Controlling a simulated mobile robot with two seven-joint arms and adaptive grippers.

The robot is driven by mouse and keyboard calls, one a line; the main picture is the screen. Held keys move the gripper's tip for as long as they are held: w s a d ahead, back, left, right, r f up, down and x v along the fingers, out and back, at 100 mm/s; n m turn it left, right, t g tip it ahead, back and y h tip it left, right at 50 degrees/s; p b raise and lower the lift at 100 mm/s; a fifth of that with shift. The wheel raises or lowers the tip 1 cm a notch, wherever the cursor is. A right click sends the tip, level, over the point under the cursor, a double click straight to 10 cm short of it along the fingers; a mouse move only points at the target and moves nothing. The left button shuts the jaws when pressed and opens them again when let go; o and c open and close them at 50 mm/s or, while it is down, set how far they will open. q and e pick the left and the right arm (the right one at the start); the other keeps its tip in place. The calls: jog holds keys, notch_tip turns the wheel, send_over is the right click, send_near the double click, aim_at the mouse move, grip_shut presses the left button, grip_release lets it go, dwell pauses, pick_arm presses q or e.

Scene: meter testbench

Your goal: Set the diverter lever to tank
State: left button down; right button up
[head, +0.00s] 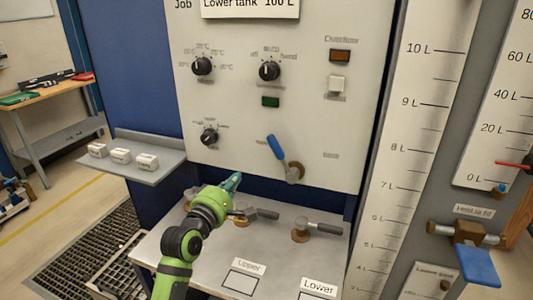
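The lever with a blue handle (275,147) is on the lower part of the white panel, mounted on a brass and grey pivot (294,171). The handle tilts up and to the left from the pivot. Small labels sit to its left and right, too blurred to read surely. My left gripper (233,181) is below and left of the lever, in front of the panel's bottom edge, apart from the handle. It is seen from behind and its finger gap is not clear. My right gripper is not in view.
Above the lever are black knobs (269,71), a green lamp (270,102) and a white button (337,83). Below are two grey-handled valves (318,229) on a bench. A shelf (155,171) with white blocks juts out left. Tall scales and a blue-handled valve (480,265) stand right.

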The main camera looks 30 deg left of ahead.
aim_at(283, 158)
pick_arm(q)
jog(key=w+d+r+p, duration=0.1)
jog(key=w+p, duration=0.3)
jog(key=w, duration=0.7)
jog(key=shift+d+r, duration=0.15)
jog(key=shift+r, duration=0.4)
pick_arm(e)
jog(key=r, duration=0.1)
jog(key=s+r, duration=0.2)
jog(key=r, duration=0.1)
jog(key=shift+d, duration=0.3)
pick_arm(q)
jog(key=shift+w, duration=0.1)
jog(key=shift+r, duration=0.1)
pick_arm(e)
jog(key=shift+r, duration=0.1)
pick_arm(q)
jog(key=shift+d+r+m+p, duration=0.2)
jog(key=shift+m+p, duration=0.1)
jog(key=shift+p, duration=0.15)
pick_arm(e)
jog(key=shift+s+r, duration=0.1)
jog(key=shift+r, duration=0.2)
